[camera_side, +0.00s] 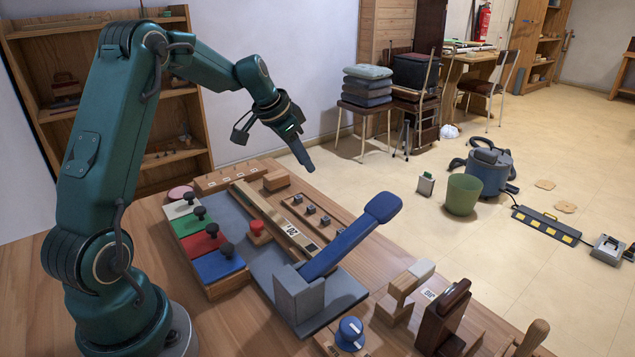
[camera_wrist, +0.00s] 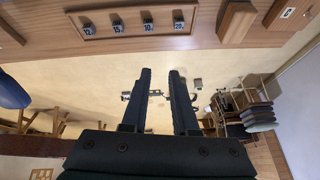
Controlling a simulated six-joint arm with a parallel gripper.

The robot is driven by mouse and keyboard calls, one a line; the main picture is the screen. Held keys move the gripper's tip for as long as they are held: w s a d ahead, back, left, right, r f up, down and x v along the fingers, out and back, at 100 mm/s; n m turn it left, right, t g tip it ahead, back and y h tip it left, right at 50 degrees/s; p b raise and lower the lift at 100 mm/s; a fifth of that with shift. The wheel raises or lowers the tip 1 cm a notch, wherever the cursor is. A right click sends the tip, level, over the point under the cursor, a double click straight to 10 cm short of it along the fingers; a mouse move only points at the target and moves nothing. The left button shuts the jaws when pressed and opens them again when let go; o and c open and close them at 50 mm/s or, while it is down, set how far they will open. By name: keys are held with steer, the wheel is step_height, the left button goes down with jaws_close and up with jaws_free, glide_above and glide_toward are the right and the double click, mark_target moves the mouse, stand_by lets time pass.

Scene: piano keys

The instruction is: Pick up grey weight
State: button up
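Small grey weights with pale number labels sit in a row in a wooden holder (camera_side: 347,222). In the side view, one grey weight (camera_side: 311,208) shows between two others. The wrist view shows several along the top, including a weight (camera_wrist: 149,27) near the middle; its holder (camera_wrist: 205,14) shows there too. My gripper (camera_side: 306,163) is in the air above and behind the weights, apart from them. In the wrist view my gripper (camera_wrist: 161,72) has its two dark fingers apart with an empty gap between.
A blue lever (camera_side: 345,240) rises in front of the holder. A wooden block (camera_side: 276,180) lies behind. The floor lies beyond the table's edge.

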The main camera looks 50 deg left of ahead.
steer(key=n+g, duration=0.1)
steer(key=n, duration=0.1)
glide_above(297, 197)
steer(key=s, duration=0.3)
steer(key=f, duration=0.6)
steer(key=shift+w, duration=0.2)
steer(key=shift+x, duration=2.25)
jaws_close()
